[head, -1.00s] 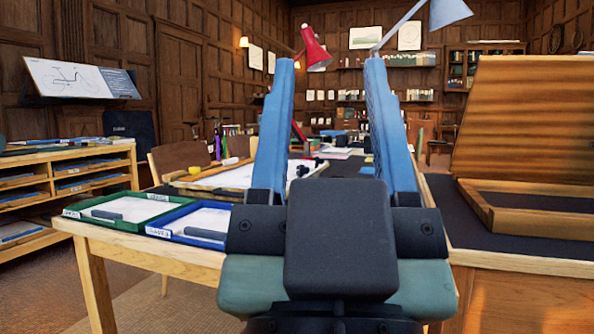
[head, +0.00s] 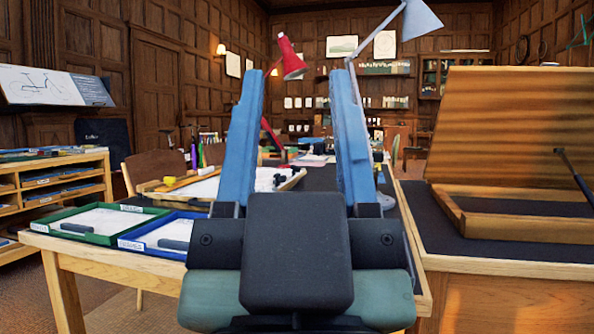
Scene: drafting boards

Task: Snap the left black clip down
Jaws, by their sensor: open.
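My gripper (head: 297,80) fills the middle of the head view. Its two blue fingers stand wide apart, with nothing between them, so it is open and empty. Beyond it on the table lies a drawing board (head: 205,188) with a white sheet and a wooden rim. Small dark and white shapes sit at the board's right end, partly behind the left finger; I cannot tell whether they are clips. The left black clip cannot be made out for certain.
A green tray (head: 70,226) and a blue tray (head: 128,243) stand at the table's left front. A red lamp (head: 291,60) and a grey lamp (head: 420,18) rise behind. A wooden box with raised lid (head: 525,130) stands at right.

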